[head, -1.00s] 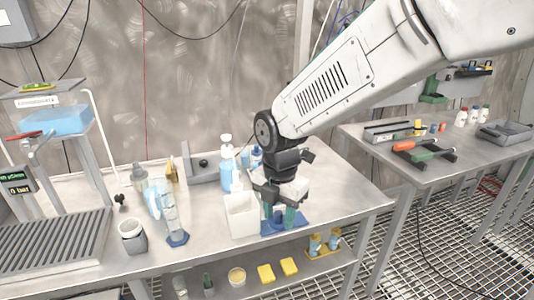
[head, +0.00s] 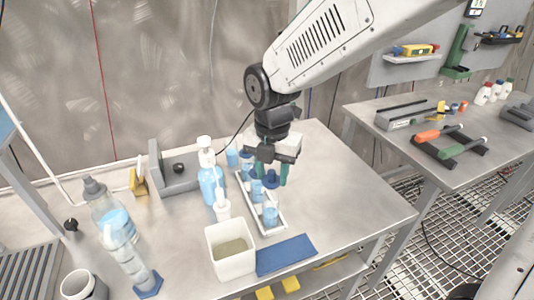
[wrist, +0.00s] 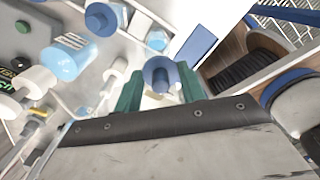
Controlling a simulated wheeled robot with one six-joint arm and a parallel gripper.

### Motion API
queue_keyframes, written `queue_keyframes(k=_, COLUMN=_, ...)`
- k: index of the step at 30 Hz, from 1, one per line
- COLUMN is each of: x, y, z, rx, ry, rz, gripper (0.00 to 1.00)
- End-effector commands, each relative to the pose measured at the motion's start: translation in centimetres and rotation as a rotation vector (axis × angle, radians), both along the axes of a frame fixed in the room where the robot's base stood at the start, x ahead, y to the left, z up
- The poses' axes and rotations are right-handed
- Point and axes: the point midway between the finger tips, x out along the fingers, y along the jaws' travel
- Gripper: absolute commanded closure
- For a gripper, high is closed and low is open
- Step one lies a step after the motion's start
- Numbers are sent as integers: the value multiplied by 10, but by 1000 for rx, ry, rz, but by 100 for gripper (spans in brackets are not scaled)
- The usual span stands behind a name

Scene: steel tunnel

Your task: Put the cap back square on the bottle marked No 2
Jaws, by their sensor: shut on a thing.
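My gripper (head: 270,180) has green fingers and is shut on a small dark blue cap (head: 271,179). The cap also shows between the fingers in the wrist view (wrist: 158,72). A white rack (head: 270,232) holds a row of small light-blue bottles. One bottle (head: 257,191) stands just left of and below the held cap in the head view, and another bottle (head: 270,216) stands nearer the front. The cap looks held above the rack, apart from the bottles, though its height is hard to judge. I cannot read any bottle number. The gripper partly hides the rack's rear.
A white open bin (head: 231,254) stands close to the rack's front left, beside a bare blue mat (head: 287,254). A spray bottle (head: 210,180) stands left of the rack. The bench is clear to the right. A second bench (head: 400,170) stands further right.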

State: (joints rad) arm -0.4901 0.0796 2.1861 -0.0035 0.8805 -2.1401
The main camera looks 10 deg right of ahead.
Motion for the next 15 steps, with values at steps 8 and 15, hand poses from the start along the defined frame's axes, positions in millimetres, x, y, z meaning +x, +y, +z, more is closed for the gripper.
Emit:
queue_keyframes(k=8, x=-2, y=5, z=-8, rx=-1, ry=2, rz=7, gripper=81)
queue_keyframes(k=15, x=-1, y=4, z=-26, rx=-1, ry=2, rz=7, gripper=81)
